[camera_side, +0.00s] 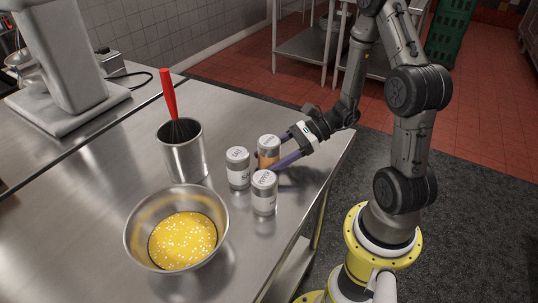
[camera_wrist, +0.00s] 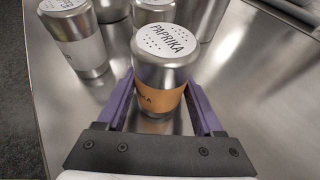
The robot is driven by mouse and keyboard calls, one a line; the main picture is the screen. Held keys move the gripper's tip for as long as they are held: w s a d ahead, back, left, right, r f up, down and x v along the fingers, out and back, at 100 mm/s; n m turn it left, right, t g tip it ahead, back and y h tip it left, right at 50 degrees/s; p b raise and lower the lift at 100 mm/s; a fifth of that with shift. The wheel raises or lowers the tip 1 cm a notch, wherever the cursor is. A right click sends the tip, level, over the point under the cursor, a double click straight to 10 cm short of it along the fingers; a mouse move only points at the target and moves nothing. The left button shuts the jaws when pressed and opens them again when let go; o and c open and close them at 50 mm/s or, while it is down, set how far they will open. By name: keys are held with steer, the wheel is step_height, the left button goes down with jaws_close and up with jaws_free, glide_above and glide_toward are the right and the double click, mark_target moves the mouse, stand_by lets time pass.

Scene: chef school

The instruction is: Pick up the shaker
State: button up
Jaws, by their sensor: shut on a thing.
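Three metal shakers stand together on the steel table. The paprika shaker (camera_side: 268,150) has an orange label band and is the rear one of the group in the side view. My gripper (camera_side: 278,160) reaches in from the right, with its purple fingers on both sides of it. In the wrist view the paprika shaker (camera_wrist: 160,75) stands upright between the fingers (camera_wrist: 160,110), which are shut on it. The salt shaker (camera_side: 238,168) stands to its left. The pepper shaker (camera_side: 264,192) is in front, close to the near finger; it also shows in the wrist view (camera_wrist: 75,38).
A steel bowl (camera_side: 137,230) with yellow, white-flecked contents stands at the front left. A metal canister (camera_side: 184,158) holds a red-handled whisk (camera_side: 169,95). A stand mixer (camera_side: 65,60) is at the back left. The table's right edge is close to the shakers.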

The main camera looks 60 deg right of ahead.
steer(key=shift+c, duration=1.4)
steer(key=shift+r, duration=0.1)
